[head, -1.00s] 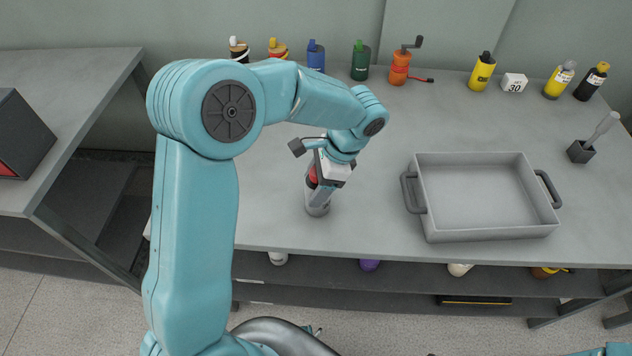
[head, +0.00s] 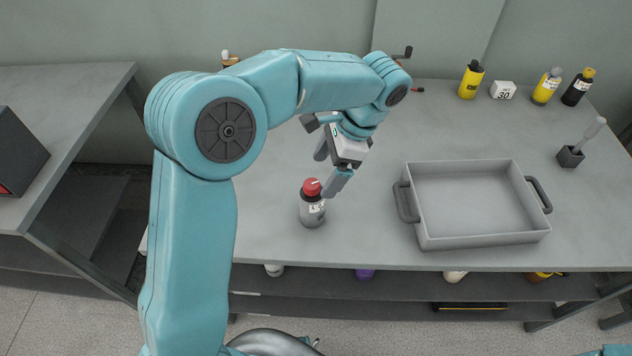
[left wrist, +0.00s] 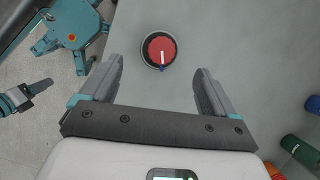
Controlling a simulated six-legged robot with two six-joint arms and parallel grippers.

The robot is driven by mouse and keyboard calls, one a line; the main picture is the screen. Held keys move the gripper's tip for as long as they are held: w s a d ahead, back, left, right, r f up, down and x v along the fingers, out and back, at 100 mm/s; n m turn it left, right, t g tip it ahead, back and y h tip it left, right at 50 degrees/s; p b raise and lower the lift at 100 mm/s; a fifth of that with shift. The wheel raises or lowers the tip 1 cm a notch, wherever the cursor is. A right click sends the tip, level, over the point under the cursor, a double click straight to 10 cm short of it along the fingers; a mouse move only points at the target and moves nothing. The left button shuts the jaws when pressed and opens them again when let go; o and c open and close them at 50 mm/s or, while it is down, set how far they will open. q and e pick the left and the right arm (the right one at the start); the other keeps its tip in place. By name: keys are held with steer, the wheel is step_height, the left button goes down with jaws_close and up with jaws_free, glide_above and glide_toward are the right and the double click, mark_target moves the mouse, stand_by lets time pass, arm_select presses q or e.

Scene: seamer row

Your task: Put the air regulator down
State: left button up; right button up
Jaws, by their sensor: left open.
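The air regulator (head: 312,208) stands upright on the grey table near its front edge. It has a grey body with a label and a red knob on top. In the left wrist view the regulator's red knob (left wrist: 160,52) shows from above, with a white mark, ahead of the fingertips. My left gripper (head: 331,172) is open and empty, just above and to the right of the regulator, and apart from it. In the left wrist view its two fingers (left wrist: 161,80) are spread wide with nothing between them. My right gripper cannot be made out in the head view.
A grey tray (head: 428,242) with dark handles stands to the right and is empty. Yellow bottle (head: 470,81), white block marked 30 (head: 503,90) and other bottles line the back. A brush holder (head: 570,157) stands at far right. The table between regulator and tray is clear.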

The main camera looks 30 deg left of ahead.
arm_select(q)
steer(key=v, duration=0.2)
steer(key=shift+w+d+r, duration=0.1)
steer(key=shift+w+r, duration=0.05)
steer(key=shift+r, duration=0.2)
stand_by(0.4)
